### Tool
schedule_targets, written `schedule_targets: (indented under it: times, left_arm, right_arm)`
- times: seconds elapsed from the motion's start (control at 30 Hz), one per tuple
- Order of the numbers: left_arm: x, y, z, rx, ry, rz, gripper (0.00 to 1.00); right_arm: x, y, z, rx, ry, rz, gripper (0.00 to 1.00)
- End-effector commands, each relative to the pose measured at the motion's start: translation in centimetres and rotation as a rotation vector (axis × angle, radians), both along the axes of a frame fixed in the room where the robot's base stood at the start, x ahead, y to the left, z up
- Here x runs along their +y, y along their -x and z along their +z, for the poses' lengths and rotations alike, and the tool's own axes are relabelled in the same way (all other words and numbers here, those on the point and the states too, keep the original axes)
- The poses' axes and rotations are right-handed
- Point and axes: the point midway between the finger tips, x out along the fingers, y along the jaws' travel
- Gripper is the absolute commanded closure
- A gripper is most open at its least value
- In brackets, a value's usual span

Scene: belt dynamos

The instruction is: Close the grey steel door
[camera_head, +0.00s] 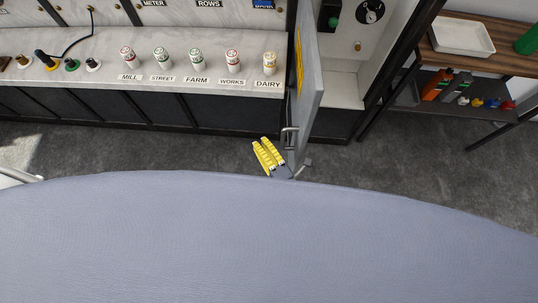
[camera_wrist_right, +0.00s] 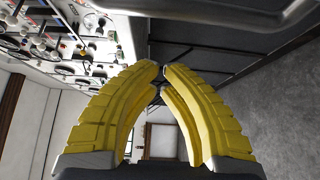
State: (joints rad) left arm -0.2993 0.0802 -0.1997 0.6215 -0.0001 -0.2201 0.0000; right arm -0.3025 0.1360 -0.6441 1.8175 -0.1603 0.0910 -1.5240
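The grey steel door (camera_head: 309,88) stands swung open in the head view, seen nearly edge-on, with a yellow sign on its left face. Its bar handle (camera_head: 289,138) is near the lower front edge. My right gripper (camera_head: 262,143) is just left of and below the handle, apart from it in the picture. Its yellow fingers (camera_wrist_right: 161,70) come together at the tips in the wrist view, with only a sliver between them and nothing held. My left gripper is not in view.
The open cabinet (camera_head: 345,88) is right of the door. A counter (camera_head: 55,75) with several labelled knobs runs left. A shelf unit (camera_head: 480,62) with a white tray (camera_head: 462,37) and bottles stands at the right. Grey floor (camera_head: 400,165) is clear between.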

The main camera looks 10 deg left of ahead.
Motion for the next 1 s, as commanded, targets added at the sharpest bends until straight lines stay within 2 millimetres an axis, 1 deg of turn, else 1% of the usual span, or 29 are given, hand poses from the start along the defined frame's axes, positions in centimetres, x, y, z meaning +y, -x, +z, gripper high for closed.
schedule_targets:
  times: [0.03,0.1,0.3,0.5,0.87,1.0]
  left_arm:
    - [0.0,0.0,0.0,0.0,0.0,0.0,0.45]
    - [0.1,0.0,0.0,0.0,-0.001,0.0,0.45]
    - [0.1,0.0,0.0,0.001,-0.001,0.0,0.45]
    - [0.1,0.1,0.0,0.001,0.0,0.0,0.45]
    - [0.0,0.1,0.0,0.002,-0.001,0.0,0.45]
    - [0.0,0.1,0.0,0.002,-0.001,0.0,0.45]
  right_arm:
    - [-0.8,-0.2,-0.1,0.0,0.004,0.0,1.0]
    - [-1.7,-0.5,-0.1,0.0,0.004,0.0,1.0]
    - [-3.2,-1.0,0.0,0.0,0.0,0.0,1.0]
    - [-3.9,-1.2,0.0,-0.001,-0.001,0.0,1.0]
    - [-3.9,-1.2,0.0,0.001,-0.001,0.0,1.0]
    - [-4.6,-1.2,-0.1,0.0,0.0,0.001,1.0]
